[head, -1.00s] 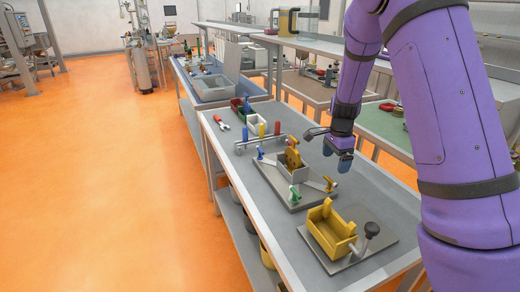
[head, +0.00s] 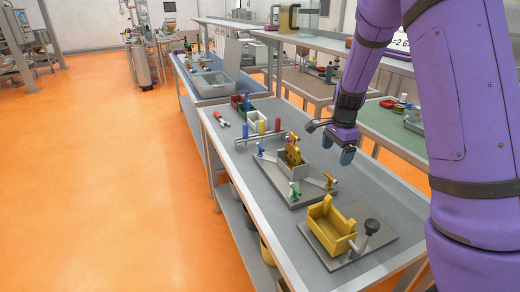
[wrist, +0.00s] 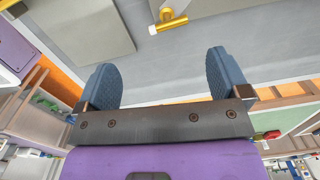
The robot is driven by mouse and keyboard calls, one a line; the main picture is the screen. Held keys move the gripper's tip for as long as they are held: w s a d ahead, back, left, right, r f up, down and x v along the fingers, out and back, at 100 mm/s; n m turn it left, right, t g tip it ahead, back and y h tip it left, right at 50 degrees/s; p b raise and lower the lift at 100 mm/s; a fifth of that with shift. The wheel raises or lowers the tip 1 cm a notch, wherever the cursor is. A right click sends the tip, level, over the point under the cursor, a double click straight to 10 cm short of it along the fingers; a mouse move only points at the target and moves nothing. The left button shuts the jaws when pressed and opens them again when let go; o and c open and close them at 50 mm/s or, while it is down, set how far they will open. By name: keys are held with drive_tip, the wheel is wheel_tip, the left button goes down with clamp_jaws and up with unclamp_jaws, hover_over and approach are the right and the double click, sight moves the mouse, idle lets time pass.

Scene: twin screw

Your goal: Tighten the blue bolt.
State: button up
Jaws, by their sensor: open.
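The blue bolt (head: 260,149) stands at the far left corner of a grey fixture plate (head: 298,201) on the bench. A green bolt (head: 294,189) stands at the near left corner, an orange-yellow bolt (head: 329,180) at the right corner, and another (head: 293,137) at the far side. A yellow block (head: 293,156) sits in the grey holder at the plate's middle. My gripper (head: 337,149) is open and empty, above the bench to the right of the plate and well apart from the blue bolt. In the wrist view my gripper (wrist: 163,72) shows both blue fingers spread; a yellow bolt (wrist: 168,21) is beyond them.
A yellow box (head: 329,232) and a black-knobbed lever (head: 371,226) stand on a nearer plate. A rack with coloured handles (head: 262,130), small bins (head: 246,108) and a red-handled tool (head: 221,119) lie farther back. The bench's left strip is mostly clear.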

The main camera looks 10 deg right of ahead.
drive_tip(key=s+a+r+n+t, duration=0.2)
drive_tip(key=s+a+r+n, duration=0.2)
drive_tip(key=s+r+n, duration=0.6)
drive_tip(key=s+a+r+n+t, duration=0.25)
drive_tip(key=s+r+n, duration=0.25)
drive_tip(key=s+r, duration=0.85)
drive_tip(key=w+a+r+n, duration=0.2)
drive_tip(key=w+r+n, duration=0.2)
drive_tip(key=w+n, duration=0.2)
drive_tip(key=n+g, duration=0.5)
drive_tip(key=n, duration=1.3)
hover_over(260, 156)
drive_tip(key=f, duration=2.9)
drive_tip(key=shift+w+d+f, duration=0.25)
drive_tip(key=shift+w+f, duration=0.05)
drive_tip(key=shift+f, duration=0.1)
drive_tip(key=shift+w+a+f, duration=0.1)
drive_tip(key=shift+f, duration=0.45)
wheel_tip(260, 156, down, 10)
drive_tip(key=shift+f, duration=0.2)
